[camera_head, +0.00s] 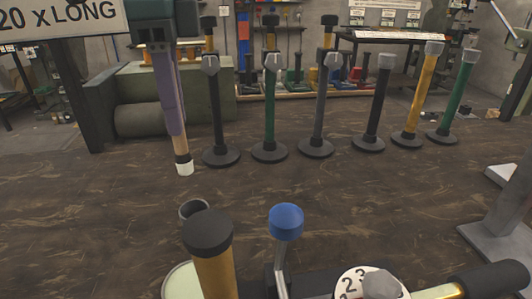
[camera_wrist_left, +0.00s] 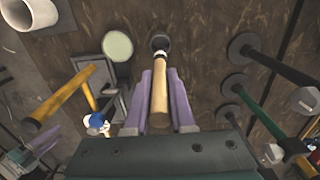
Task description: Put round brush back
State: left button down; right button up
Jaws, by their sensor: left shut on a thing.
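My left gripper (camera_head: 176,120) points down at the left of the head view, with its purple fingers shut on the round brush. The brush's wooden handle runs down between the fingers, and its pale tip (camera_head: 184,167) hangs below them. In the left wrist view the brush's wooden handle (camera_wrist_left: 159,100) shows between the fingers, with a dark band near its far end. A small dark open cup (camera_head: 193,208) stands below and slightly right of the brush tip in the head view. The tip is apart from the cup there.
Upright posts on round black bases (camera_head: 220,156) stand in a row behind. A blue ball-topped lever (camera_head: 286,222) and a yellow handle with a black end (camera_head: 208,232) rise in front. A pale green disc (camera_wrist_left: 117,46) lies nearby. The brown surface between is mostly clear.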

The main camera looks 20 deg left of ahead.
aim_at(183, 153)
pick_arm(q)
notch_tip(183, 153, down, 9)
jog(key=shift+r+b, duration=0.2)
jog(key=shift+b, duration=0.35)
jog(key=shift+a+f+b, duration=0.1)
jog(key=shift+f+b, duration=0.35)
jog(key=shift+f, duration=1.65)
jog(key=shift+f, duration=0.1)
jog(key=c, duration=0.8)
grip_release()
jog(key=shift+o, duration=0.2)
notch_tip(183, 153, up, 12)
jog(key=shift+r+p, duration=0.15)
jog(key=shift+p, duration=0.95)
